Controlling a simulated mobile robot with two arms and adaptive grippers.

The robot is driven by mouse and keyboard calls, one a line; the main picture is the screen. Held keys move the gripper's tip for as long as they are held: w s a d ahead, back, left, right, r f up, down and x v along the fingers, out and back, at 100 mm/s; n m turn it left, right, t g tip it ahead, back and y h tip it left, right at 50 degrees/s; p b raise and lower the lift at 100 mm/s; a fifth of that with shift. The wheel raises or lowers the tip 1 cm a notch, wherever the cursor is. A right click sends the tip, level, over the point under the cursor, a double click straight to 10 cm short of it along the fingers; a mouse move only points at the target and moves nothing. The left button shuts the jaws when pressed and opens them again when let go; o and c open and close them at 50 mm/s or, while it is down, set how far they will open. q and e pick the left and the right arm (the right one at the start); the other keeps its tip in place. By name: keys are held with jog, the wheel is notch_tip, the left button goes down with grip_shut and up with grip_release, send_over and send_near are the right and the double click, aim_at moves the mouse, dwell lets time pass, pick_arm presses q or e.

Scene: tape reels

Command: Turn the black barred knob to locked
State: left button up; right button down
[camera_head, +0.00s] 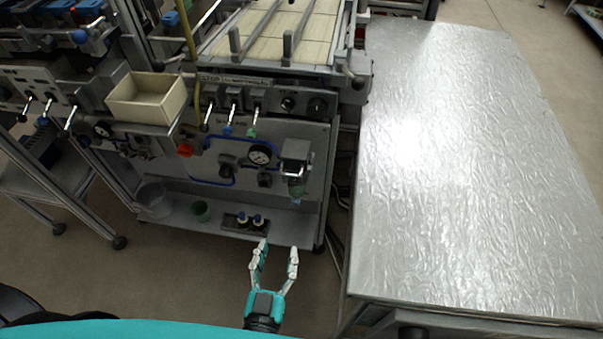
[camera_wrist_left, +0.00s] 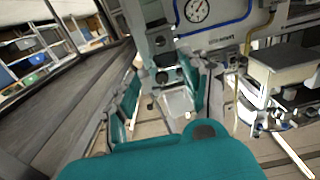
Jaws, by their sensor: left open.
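Black knobs show on the station front in the head view: a larger one (camera_head: 317,105) at the right end of the control strip, and a smaller one (camera_head: 288,103) to its left. Another dark knob-like part (camera_head: 227,162) sits lower, by the blue tubing. Bars and lock marks are too small to tell. My left gripper (camera_head: 278,250) is open and empty, in front of and below the panel, apart from these knobs. Its teal fingers (camera_wrist_left: 160,92) stand spread in the left wrist view. My right gripper is not in view.
A round gauge (camera_head: 260,153) and levers with blue and green tips line the panel. A beige bin (camera_head: 147,99) sits at the left. A shiny metal table (camera_head: 470,180) stands right.

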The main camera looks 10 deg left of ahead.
aim_at(292, 186)
pick_arm(q)
jog(key=w, duration=1.6)
jog(key=shift+w+a+r, duration=0.1)
jog(key=shift+w, duration=0.3)
jog(key=shift+c, duration=0.2)
grip_shut()
